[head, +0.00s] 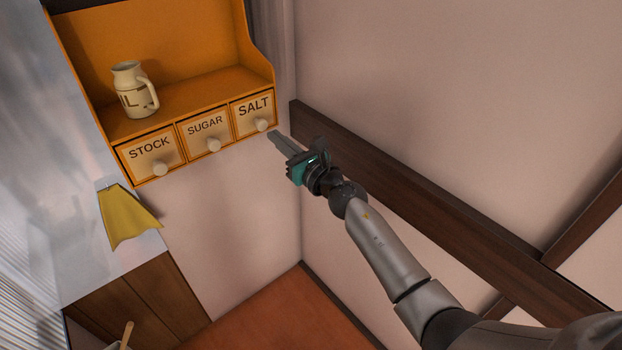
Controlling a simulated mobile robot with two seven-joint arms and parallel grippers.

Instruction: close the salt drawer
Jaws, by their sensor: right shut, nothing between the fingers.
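The salt drawer (253,111) is the rightmost of three labelled drawers under the orange wall shelf. Its front looks about level with the drawers beside it, and it has a round pale knob (262,125). My right gripper (275,138) comes in from the lower right. Its fingers are shut and empty, with the tips just below and right of the salt knob. I cannot tell whether the tips touch anything. My left gripper is not in view.
The sugar drawer (206,132) and stock drawer (151,155) sit to the left. A jug (133,90) stands on the orange shelf (200,88). A yellow cloth (129,216) hangs lower left. A dark wall beam (420,195) runs behind my right arm.

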